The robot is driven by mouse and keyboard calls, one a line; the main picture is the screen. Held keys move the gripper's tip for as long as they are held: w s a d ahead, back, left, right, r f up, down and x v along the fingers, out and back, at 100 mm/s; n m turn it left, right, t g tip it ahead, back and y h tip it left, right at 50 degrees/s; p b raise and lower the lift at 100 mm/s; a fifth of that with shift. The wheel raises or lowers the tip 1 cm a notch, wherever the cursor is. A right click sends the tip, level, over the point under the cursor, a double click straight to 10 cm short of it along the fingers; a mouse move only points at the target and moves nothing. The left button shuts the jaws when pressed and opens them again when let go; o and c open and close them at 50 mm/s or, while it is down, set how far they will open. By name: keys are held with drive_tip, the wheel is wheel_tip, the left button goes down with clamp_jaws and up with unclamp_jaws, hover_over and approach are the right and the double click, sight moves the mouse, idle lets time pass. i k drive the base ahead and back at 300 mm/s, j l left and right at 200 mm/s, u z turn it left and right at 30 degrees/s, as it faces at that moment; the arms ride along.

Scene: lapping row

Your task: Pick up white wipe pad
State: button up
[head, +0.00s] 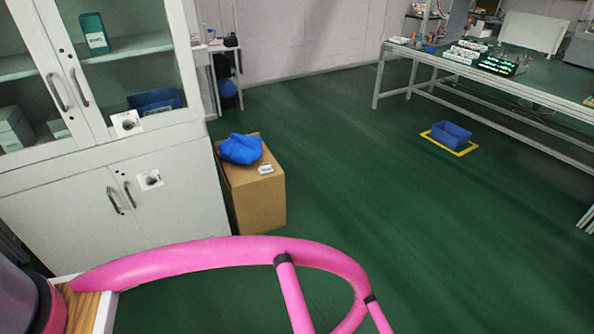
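A small white item (265,169) lies on top of a cardboard box (260,207), near its right front edge. It is the only loose white thing on the box, but it is too small to tell for sure that it is the wipe pad. A crumpled blue cloth-like thing (240,149) lies just behind and left of it on the same box. My gripper is not in view.
A white cabinet (180,200) with glass upper doors stands left of the box. A pink curved tube (200,254) crosses the foreground; I cannot tell what it belongs to. Green floor right of the box is clear up to a blue bin (451,134) and a workbench (440,75).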

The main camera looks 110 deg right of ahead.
sight(265, 168)
drive_tip(key=z, duration=3.5)
drive_tip(key=u, duration=3.7)
drive_tip(key=z, duration=3.7)
